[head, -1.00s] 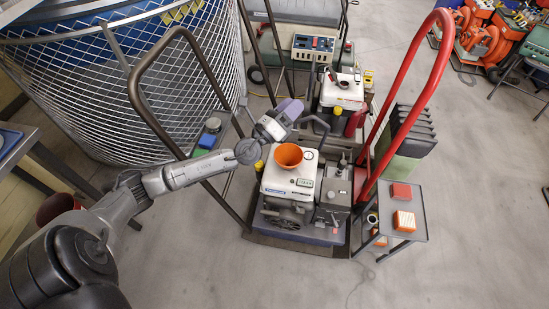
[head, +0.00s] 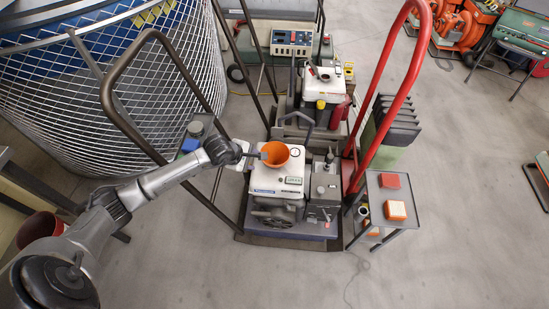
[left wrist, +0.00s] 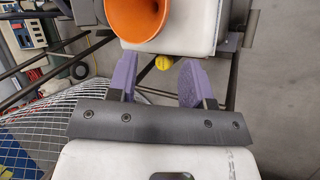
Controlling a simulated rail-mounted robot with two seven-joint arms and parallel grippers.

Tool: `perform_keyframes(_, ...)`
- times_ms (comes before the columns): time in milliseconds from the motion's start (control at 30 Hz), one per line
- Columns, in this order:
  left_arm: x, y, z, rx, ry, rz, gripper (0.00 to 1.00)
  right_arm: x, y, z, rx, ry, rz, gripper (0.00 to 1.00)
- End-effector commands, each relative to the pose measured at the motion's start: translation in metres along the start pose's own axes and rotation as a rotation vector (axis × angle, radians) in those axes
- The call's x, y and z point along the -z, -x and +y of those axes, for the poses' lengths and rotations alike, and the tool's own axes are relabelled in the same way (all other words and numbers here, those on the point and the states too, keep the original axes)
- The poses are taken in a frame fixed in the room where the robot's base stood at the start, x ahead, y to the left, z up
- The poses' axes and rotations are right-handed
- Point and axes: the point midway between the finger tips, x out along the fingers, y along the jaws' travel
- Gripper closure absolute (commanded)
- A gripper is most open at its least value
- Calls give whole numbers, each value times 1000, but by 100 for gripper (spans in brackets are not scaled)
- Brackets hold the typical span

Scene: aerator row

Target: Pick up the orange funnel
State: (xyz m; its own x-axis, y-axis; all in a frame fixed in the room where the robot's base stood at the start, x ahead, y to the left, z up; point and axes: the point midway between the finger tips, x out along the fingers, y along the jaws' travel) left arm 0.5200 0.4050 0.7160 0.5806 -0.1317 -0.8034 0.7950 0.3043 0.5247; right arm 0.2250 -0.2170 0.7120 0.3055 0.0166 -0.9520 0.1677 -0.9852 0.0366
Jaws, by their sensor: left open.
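The orange funnel (head: 275,153) sits upright, wide mouth up, on top of a white engine unit (head: 277,180). My left gripper (head: 259,155) is at the funnel's left side in the head view, with its jaws pointing towards it. In the left wrist view the purple fingers (left wrist: 156,78) are spread apart with nothing between them. The funnel (left wrist: 137,18) lies beyond the fingertips there, at the top and a little to the left, partly cut off by the frame edge. Whether a finger touches it I cannot tell. My right gripper is not in view.
A dark handlebar (head: 120,115) rises left of the engine, near my left arm. A red handlebar (head: 392,80) rises on the right. A yellow cap (left wrist: 163,62) shows below the funnel. A small cart (head: 400,216) holds orange and red boxes. Open floor lies in front.

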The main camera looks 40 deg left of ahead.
Motion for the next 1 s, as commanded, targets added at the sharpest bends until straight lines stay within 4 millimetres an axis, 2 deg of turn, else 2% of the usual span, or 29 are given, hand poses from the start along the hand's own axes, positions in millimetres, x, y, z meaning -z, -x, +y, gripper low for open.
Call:
perform_keyframes(33,1,-13,-4,0,0,-2,54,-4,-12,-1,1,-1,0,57)
perform_keyframes(100,1,-25,-4,-1,0,-3,54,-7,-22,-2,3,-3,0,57)
perform_keyframes(400,1,-64,-3,-2,3,-4,54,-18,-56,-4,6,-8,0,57)
perform_keyframes(600,0,-76,-2,-1,2,-3,54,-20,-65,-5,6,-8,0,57)
perform_keyframes(867,0,-80,-1,-1,2,-3,54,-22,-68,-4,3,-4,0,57)
perform_keyframes(1000,-1,-90,-3,-2,3,-5,54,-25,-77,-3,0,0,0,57)
